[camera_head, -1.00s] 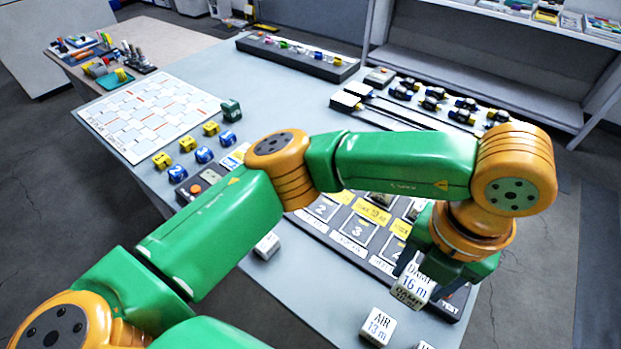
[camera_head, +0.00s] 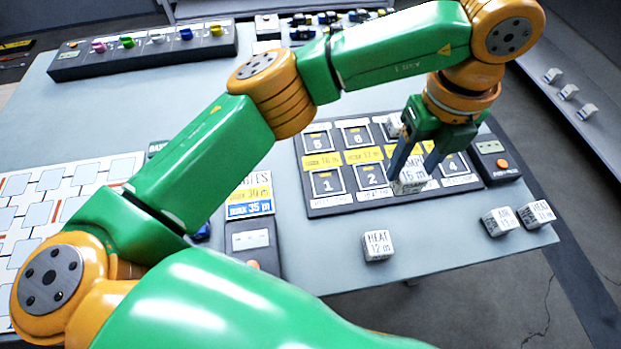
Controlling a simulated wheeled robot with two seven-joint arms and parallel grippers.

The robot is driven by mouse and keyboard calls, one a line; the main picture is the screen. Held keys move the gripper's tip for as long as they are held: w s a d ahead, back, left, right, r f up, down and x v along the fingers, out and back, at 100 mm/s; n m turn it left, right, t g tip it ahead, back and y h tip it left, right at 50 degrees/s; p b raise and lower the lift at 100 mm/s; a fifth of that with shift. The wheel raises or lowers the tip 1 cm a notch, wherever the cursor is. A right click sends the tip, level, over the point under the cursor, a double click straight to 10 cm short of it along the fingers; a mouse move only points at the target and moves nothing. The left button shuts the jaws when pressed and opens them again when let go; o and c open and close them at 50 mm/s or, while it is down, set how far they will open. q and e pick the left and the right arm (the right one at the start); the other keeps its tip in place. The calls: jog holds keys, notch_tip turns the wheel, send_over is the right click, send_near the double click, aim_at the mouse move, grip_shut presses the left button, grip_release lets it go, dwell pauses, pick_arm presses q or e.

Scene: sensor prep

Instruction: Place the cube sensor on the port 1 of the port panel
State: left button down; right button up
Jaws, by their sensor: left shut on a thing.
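The port panel (camera_head: 447,187) lies on the table, a dark board with numbered square ports in two rows. Port 1 (camera_head: 327,184) is at its front left and looks empty. My left gripper (camera_head: 413,174) reaches in from above and is shut on a white cube sensor (camera_head: 411,185) with lettering ending in "AMP" and a metre value. The cube is over the front row, around port 3, right of port 2 (camera_head: 371,178). I cannot tell whether it touches the panel. The fingers partly hide the cube and the ports behind it. My right gripper is not in view.
A HEAT cube (camera_head: 377,246) stands in front of the panel. An AIR cube (camera_head: 500,221) and another cube (camera_head: 537,213) stand near the right table edge. A small box with an orange button (camera_head: 491,150) adjoins the panel's right end. A label board (camera_head: 250,200) lies to its left.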

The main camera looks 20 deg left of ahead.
pick_arm(q)
jog(key=shift+a+f, duration=0.1)
jog(key=shift+a, duration=0.25)
jog(key=w+a+f+p, duration=0.1)
jog(key=a+f, duration=0.2)
jog(key=a, duration=0.1)
jog(key=a+f+p, duration=0.1)
jog(key=a+f, duration=0.2)
jog(key=a, duration=0.1)
jog(key=w+a+f+p, duration=0.1)
jog(key=a+f, duration=0.2)
jog(key=a, duration=0.1)
jog(key=shift+w+a+f, duration=0.15)
jog(key=shift+w+a, duration=0.1)
jog(key=shift+w, duration=0.1)
notch_tip(320, 180, down, 3)
jog(key=shift+a+p, duration=0.1)
jog(key=shift+p, duration=0.6)
jog(key=shift+f, duration=0.35)
jog(key=shift+f, duration=0.15)
jog(key=shift+c, duration=1.1)
grip_release()
